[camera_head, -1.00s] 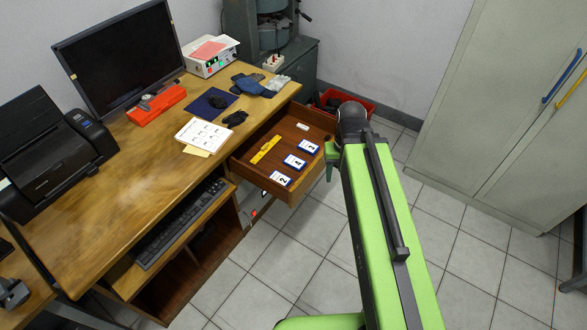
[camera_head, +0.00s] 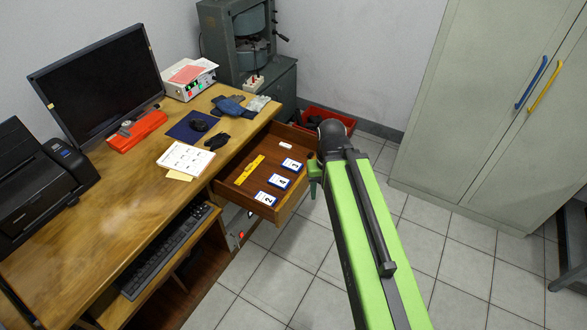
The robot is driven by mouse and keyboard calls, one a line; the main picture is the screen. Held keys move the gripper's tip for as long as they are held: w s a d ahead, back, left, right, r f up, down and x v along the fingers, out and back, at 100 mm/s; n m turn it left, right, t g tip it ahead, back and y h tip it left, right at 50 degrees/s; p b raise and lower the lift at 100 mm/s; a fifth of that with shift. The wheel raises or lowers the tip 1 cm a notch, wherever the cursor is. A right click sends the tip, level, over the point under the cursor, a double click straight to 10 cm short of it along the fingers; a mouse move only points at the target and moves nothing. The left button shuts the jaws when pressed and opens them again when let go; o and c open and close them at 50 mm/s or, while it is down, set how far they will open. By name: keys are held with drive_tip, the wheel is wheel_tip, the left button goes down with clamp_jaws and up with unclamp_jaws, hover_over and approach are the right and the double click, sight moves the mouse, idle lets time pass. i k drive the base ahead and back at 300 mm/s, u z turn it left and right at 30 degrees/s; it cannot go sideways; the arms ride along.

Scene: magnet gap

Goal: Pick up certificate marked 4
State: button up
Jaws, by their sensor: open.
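Certificate marked 4 (camera_head: 279,182) is a small white and blue card lying flat in the open drawer (camera_head: 233,197). It lies between the card marked 3 (camera_head: 292,165), farther back, and the card marked 2 (camera_head: 265,199), nearer the drawer front. My gripper (camera_head: 314,178) is at the drawer's right edge, at the end of my green arm, to the right of the cards. It is open and apart from the cards. The arm hides part of it, and its fingertips are hard to make out.
A yellow level (camera_head: 249,171) and a small white item (camera_head: 285,146) also lie in the drawer. The wooden desk (camera_head: 120,215) is on the left. A red bin (camera_head: 328,121) stands behind the drawer, and a grey cabinet (camera_head: 480,110) on the right. Tiled floor is clear in front.

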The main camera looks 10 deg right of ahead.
sight(281, 182)
drive_tip(key=z, duration=0.15)
drive_tip(key=k, duration=0.55)
drive_tip(key=u, duration=1.35)
drive_tip(key=i, duration=1.75)
